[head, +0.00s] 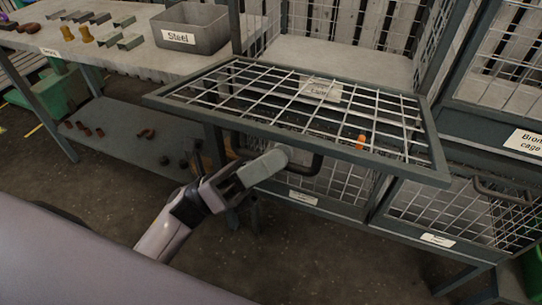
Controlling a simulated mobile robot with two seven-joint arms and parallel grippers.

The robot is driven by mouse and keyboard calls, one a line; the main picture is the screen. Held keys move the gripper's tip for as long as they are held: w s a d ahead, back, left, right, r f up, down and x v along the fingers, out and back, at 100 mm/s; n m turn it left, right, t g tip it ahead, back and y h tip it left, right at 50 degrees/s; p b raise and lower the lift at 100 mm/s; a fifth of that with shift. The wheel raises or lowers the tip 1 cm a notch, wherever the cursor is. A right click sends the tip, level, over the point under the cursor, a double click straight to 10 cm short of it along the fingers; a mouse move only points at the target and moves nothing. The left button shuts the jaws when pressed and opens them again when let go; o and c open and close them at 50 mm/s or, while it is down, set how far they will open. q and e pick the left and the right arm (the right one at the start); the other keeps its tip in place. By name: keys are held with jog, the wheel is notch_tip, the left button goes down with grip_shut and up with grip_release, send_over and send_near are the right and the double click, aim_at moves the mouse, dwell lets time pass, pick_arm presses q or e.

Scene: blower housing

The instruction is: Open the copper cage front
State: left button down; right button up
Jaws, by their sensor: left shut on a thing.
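The cage front (432,140) is a dark-framed wire-mesh panel. It lies nearly flat, sticking out from the rack, and the compartment (350,62) behind it is open at the front. A pale tag (320,90), only partly readable, shows at the panel's far side. A dark bar handle (312,168) shows below the panel's near edge. My left gripper (272,164) is under that edge, shut on the handle; its fingers hide part of the bar. My right gripper is not in view.
Lower mesh cages (455,210) with pale labels stand below the panel; an orange piece (361,142) shows through the mesh. A cage labelled "Bron..." (520,142) is at right. A bench at left holds a grey bin (190,30) marked "Steel" and several parts. Floor in front is clear.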

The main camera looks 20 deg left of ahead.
pick_arm(q)
jog(key=c, duration=1.2)
grip_release()
jog(key=shift+o, duration=0.2)
jog(key=w+b+v, duration=0.1)
jog(key=b+v, duration=0.7)
jog(key=v, duration=0.7)
jog(key=shift+a+f+b, duration=0.25)
jog(key=shift+f+b, duration=0.1)
jog(key=shift+w, duration=0.15)
